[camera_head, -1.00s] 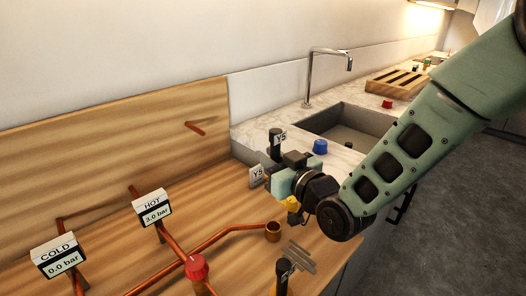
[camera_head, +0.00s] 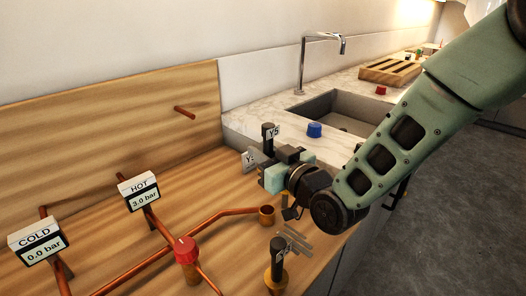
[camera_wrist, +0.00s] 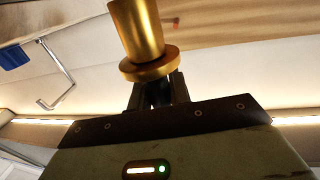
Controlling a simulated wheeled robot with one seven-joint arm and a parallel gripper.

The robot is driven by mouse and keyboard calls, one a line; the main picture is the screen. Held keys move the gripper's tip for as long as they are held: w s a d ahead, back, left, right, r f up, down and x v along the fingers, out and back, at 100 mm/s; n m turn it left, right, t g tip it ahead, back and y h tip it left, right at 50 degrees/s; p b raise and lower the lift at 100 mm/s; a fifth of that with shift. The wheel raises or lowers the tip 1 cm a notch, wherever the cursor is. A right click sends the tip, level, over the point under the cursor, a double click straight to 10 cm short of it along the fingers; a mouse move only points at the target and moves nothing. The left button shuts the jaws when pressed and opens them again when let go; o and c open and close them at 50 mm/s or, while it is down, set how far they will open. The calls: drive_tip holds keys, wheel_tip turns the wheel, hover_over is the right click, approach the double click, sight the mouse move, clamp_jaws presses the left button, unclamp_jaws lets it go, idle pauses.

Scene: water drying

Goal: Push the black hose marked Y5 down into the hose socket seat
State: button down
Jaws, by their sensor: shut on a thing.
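My gripper (camera_head: 272,176) is shut on the black hose marked Y5 (camera_head: 268,134), which stands upright with its top above the jaws. In the wrist view, which is upside down, the hose's brass flanged end (camera_wrist: 142,35) sticks out beyond the fingers (camera_wrist: 158,92). The copper socket cup (camera_head: 266,214) at the end of a pipe is open and empty. My gripper is above and slightly behind it, and the hose is apart from it.
A second black upright piece (camera_head: 279,254) with a brass base stands in front of the socket. A red valve knob (camera_head: 186,250), the HOT gauge (camera_head: 139,191) and the COLD gauge (camera_head: 38,247) are left. A sink (camera_head: 330,105) and blue knob (camera_head: 314,130) are behind.

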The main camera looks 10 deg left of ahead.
drive_tip(key=shift+f+b, duration=0.5)
drive_tip(key=shift+f, duration=0.3)
drive_tip(key=shift+b, duration=0.85)
idle(1.2)
drive_tip(key=shift+f+b, duration=3.95)
drive_tip(key=shift+f, duration=0.2)
drive_tip(key=shift+r, duration=0.1)
drive_tip(key=shift+r+p, duration=2.15)
drive_tip(key=shift+r, duration=1.65)
